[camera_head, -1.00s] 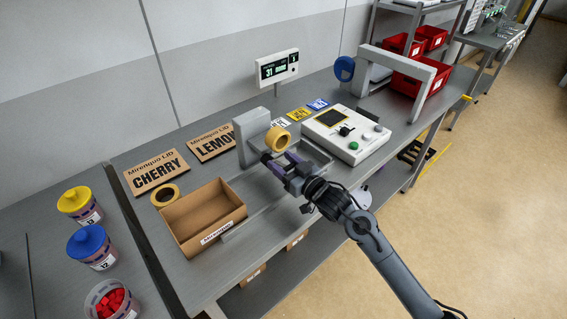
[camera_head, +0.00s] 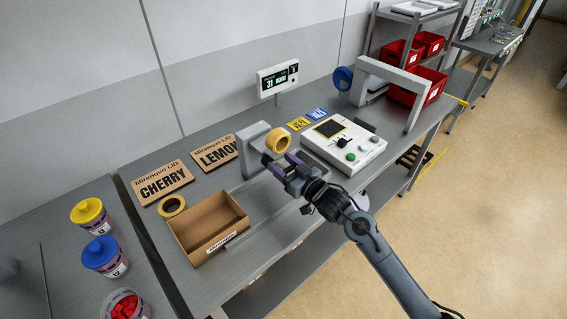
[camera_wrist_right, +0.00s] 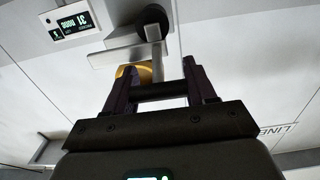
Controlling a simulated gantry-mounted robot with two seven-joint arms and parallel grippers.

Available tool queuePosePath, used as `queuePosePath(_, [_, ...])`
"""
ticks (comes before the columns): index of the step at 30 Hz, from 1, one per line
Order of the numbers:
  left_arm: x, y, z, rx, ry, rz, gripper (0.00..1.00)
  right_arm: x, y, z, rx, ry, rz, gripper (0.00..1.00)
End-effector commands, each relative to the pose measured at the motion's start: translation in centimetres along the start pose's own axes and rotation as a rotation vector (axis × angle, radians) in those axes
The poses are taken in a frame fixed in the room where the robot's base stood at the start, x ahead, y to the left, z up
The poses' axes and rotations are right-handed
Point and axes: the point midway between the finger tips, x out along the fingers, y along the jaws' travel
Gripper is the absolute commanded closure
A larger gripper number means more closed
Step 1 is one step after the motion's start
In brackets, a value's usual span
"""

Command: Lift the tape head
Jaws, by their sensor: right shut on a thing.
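The tape head is a grey block-shaped arm with a yellow tape roll (camera_head: 278,141), beside a grey upright post (camera_head: 252,150) on the bench. My right gripper (camera_head: 281,163) is just below the roll. In the right wrist view my right gripper (camera_wrist_right: 160,82) has its two dark fingers on either end of a dark bar (camera_wrist_right: 160,91), the tape head's handle. The yellow roll (camera_wrist_right: 140,72) shows behind it. The gripper hides part of the tape head. My left gripper is not in view.
An open cardboard box (camera_head: 208,228) stands at the front left, with a loose tape roll (camera_head: 172,206) beside it. CHERRY (camera_head: 163,183) and LEMON lids lie behind. A white control box (camera_head: 343,145) sits to the right, a display (camera_head: 277,78) behind.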

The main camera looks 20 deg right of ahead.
Motion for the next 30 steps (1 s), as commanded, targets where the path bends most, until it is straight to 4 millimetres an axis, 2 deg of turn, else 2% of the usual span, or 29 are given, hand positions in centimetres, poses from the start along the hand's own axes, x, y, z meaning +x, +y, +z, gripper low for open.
queuePosePath(1, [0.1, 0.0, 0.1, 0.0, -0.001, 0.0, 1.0, 0.1, -0.1, -0.7, -0.002, 0.015, -0.002, 0.99])
queuePosePath(5, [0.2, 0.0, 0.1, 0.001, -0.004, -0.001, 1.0, 0.1, -0.1, -0.8, -0.002, 0.019, -0.003, 0.99])
queuePosePath(6, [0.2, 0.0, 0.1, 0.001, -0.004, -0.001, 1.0, 0.1, -0.1, -0.9, -0.002, 0.02, -0.003, 0.42])
queuePosePath(10, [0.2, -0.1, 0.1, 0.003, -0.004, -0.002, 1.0, 0.1, -0.1, -0.8, -0.002, 0.017, -0.002, 0.23])
queuePosePath(22, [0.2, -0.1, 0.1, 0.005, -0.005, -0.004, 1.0, -0.5, 0.0, -0.3, -0.001, 0.01, -0.001, 0.23])
queuePosePath(26, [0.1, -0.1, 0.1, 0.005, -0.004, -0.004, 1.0, -2.0, 0.0, -0.3, -0.002, 0.01, 0.0, 0.23])
queuePosePath(30, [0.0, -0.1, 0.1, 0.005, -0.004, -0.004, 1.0, -4.4, 0.0, -0.3, -0.001, 0.01, 0.0, 0.23])
